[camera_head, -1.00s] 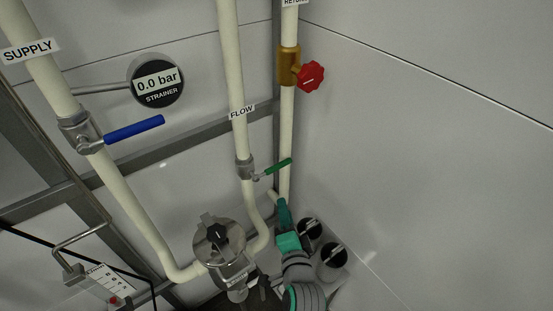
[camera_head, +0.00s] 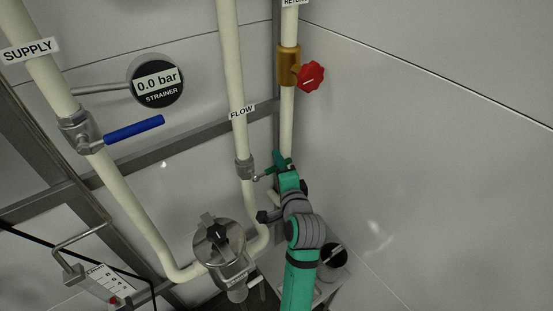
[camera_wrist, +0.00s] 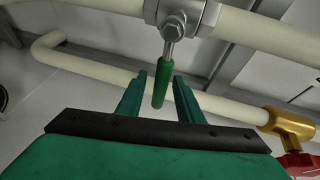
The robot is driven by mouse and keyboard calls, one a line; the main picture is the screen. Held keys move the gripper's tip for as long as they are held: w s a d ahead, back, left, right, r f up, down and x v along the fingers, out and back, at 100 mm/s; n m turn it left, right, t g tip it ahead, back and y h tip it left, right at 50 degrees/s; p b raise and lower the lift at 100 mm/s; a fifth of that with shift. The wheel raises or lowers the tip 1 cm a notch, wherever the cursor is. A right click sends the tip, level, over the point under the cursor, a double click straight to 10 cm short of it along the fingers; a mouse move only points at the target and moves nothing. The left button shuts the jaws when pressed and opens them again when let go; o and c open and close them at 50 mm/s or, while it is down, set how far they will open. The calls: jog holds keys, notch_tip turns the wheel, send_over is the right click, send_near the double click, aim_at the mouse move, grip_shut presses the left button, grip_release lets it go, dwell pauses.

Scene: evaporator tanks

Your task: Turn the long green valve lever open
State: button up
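The green valve lever (camera_wrist: 162,86) is on the valve body (camera_wrist: 188,14) of the pale FLOW pipe. In the wrist view its green grip lies between the two green fingers of my gripper (camera_wrist: 158,92), with gaps on both sides. My gripper is open, and no contact with the lever shows. In the head view my gripper (camera_head: 281,160) is at the lever's free end and hides most of the grip; the lever's green part (camera_head: 270,171) shows only near the valve.
The gold valve with a red knob (camera_head: 311,76) is on the RETURN pipe above my gripper. The blue lever (camera_head: 134,129) is on the SUPPLY pipe at left. The strainer gauge (camera_head: 157,82) reads 0.0 bar. A steel strainer housing (camera_head: 219,243) stands below left. The wall at right is clear.

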jog(key=shift+x, duration=1.65)
grip_shut()
jog(key=shift+a, duration=0.1)
